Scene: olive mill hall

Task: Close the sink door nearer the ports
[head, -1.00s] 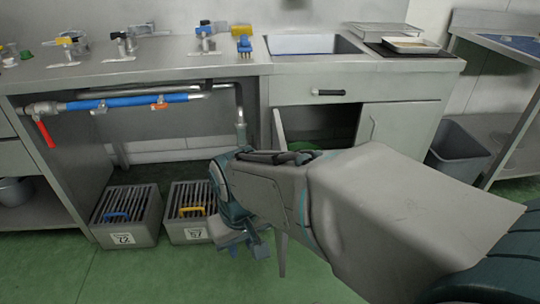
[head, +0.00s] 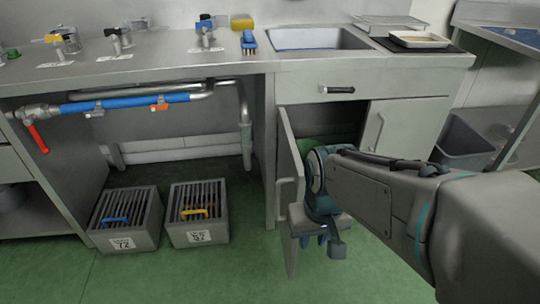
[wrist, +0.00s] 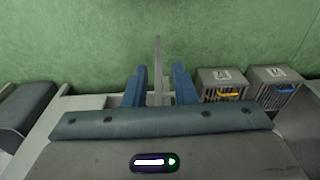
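The left sink door (head: 291,200) under the basin stands swung open towards me, nearly edge-on in the head view, with a handle on its left face. My gripper (head: 328,240) hangs just right of this door, on its inner side, in front of the dark cabinet opening. In the wrist view my gripper (wrist: 161,85) shows two blue fingers spread apart. A thin grey upright strip, apparently the door's edge (wrist: 158,60), shows between them; contact cannot be told. The right sink door (head: 400,128) is shut. My arm hides part of the cabinet front.
Two slatted crates, marked 72 (head: 125,222) and 92 (head: 196,218), stand on the floor left of the door. A blue pipe (head: 130,102) with a red lever runs above them. A grey bin (head: 462,145) stands right of the cabinet. Green floor in front is clear.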

